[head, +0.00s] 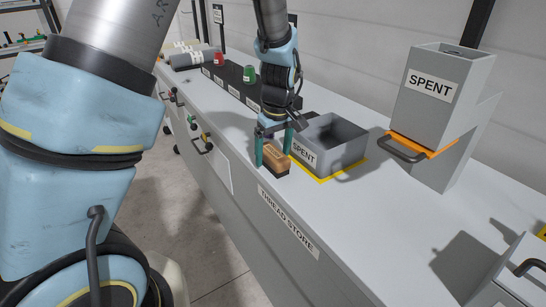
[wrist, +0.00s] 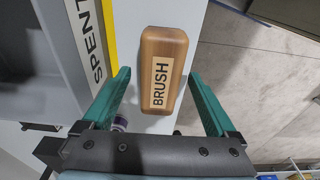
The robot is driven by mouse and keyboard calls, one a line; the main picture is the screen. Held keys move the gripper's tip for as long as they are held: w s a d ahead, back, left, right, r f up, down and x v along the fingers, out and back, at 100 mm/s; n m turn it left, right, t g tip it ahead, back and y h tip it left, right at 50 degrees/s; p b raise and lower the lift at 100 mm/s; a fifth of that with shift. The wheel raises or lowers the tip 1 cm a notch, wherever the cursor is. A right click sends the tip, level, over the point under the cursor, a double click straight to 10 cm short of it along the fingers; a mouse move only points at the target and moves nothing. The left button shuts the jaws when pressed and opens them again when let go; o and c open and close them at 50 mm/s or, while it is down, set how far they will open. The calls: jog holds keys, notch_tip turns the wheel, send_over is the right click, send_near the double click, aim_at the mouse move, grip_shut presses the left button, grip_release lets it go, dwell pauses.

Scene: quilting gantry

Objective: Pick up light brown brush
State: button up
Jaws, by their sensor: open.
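The light brown brush (head: 276,158) lies on the grey counter near its front edge, just left of the grey SPENT bin. In the wrist view the brush (wrist: 163,70) shows its wooden back with a BRUSH label. My gripper (head: 274,150) is open above it, with one green finger to each side in the head view. In the wrist view the two fingers of my gripper (wrist: 163,85) stand apart, with the brush between and ahead of them. Neither finger visibly touches it.
The open grey SPENT bin (head: 330,146) stands close beside the brush, bordered by yellow tape (head: 345,174). A tall SPENT box (head: 438,95) is farther right. Green (head: 249,74) and red (head: 219,59) spools stand in a dark rack behind. The counter's front edge is close.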

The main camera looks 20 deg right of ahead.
aim_at(273, 151)
grip_shut()
dwell(0.7)
notch_tip(273, 151, up, 10)
jog(key=shift+b, duration=1.15)
